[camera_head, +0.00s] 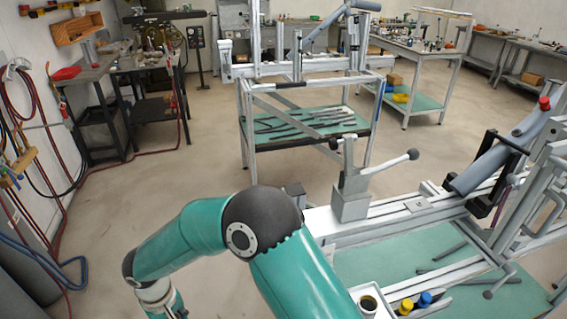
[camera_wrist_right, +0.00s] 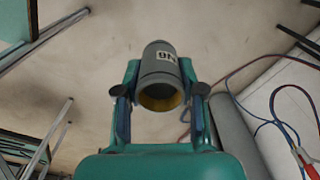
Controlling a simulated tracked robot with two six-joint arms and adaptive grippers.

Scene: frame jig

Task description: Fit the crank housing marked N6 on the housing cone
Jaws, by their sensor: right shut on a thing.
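The crank housing (camera_wrist_right: 160,75) is a short grey tube with a white label marked N6, upside down in the right wrist view. Its open end, yellowish inside, faces the camera. My right gripper (camera_wrist_right: 160,93) is shut on it, one finger on each side, and holds it over open floor. In the head view a teal arm of mine bends to the left, and its wrist is cut off at the bottom edge; neither jaws nor housing show there. My left gripper is not in view. I cannot clearly make out the housing cone on the frame jig (camera_head: 381,228).
The jig has a clamp block (camera_head: 350,203) with a lever and a blue-grey tube (camera_head: 490,168) at right. A white tray (camera_head: 352,293) is at the bottom, near yellow and blue caps. A tool cart (camera_head: 285,140) stands behind. Hoses (camera_head: 40,130) hang at left; the floor between is clear.

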